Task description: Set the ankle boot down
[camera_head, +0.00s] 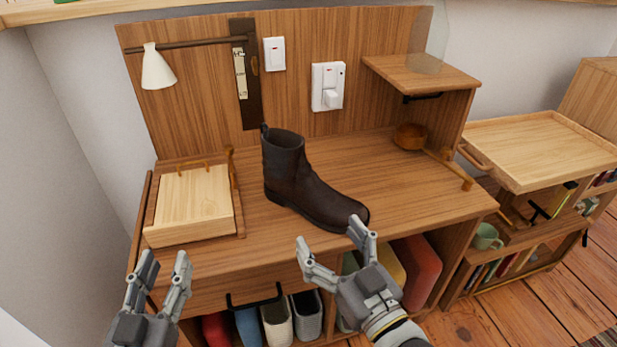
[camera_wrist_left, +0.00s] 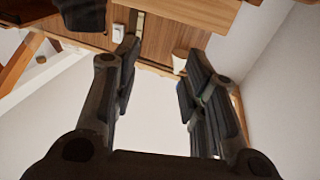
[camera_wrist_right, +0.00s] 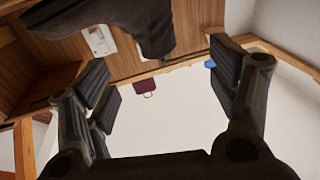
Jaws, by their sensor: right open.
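The dark brown ankle boot (camera_head: 290,175) appears to stand upright on the wooden desk top (camera_head: 400,190), its toe pointing to the lower right. In the right wrist view the boot (camera_wrist_right: 105,15) shows upside down at the top, beyond the fingers. My right gripper (camera_head: 333,242) is open and empty, in front of the desk's front edge just below the boot's toe, apart from it. My left gripper (camera_head: 165,268) is open and empty, low at the desk's front left, well away from the boot. In the left wrist view a dark shape, probably the boot, is cut off at the top left.
A light wooden box (camera_head: 193,200) sits on the desk's left side. A round wooden bowl (camera_head: 410,136) stands at the back right under a small shelf (camera_head: 420,75). A wooden tray (camera_head: 545,145) is at the right. Below the desk top are a drawer handle (camera_head: 253,300) and several coloured items.

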